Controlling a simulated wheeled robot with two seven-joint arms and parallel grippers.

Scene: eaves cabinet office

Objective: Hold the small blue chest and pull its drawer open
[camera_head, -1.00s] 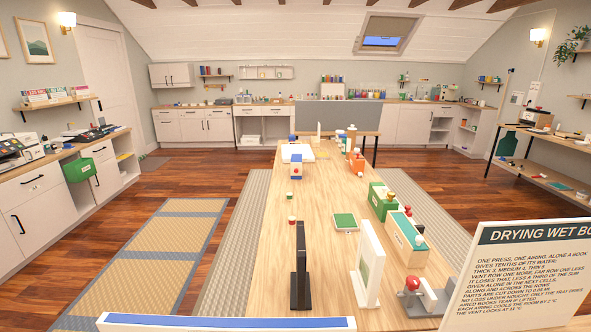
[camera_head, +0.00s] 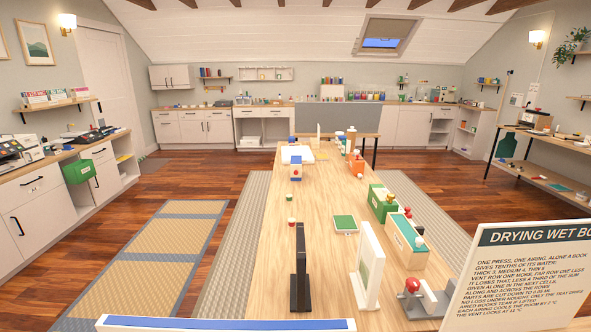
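No plainly blue chest with a drawer can be made out. A small white box with blue on its top and a red mark (camera_head: 296,169) stands on the long wooden table, left of its middle. Another small blue thing (camera_head: 292,141) is farther back by a white tray. At the bottom edge a long blue-topped white thing (camera_head: 225,324) is cut off by the frame. I cannot tell which of these, if any, is the chest, and no drawer front is clear. Neither of my grippers is in view.
The long wooden table (camera_head: 265,245) holds a black upright stand (camera_head: 301,270), a white upright frame (camera_head: 368,265), a green pad (camera_head: 345,223), green boxes (camera_head: 380,203) and a red-knobbed device (camera_head: 412,286). A sign (camera_head: 520,275) blocks the lower right. The table's left front is mostly bare.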

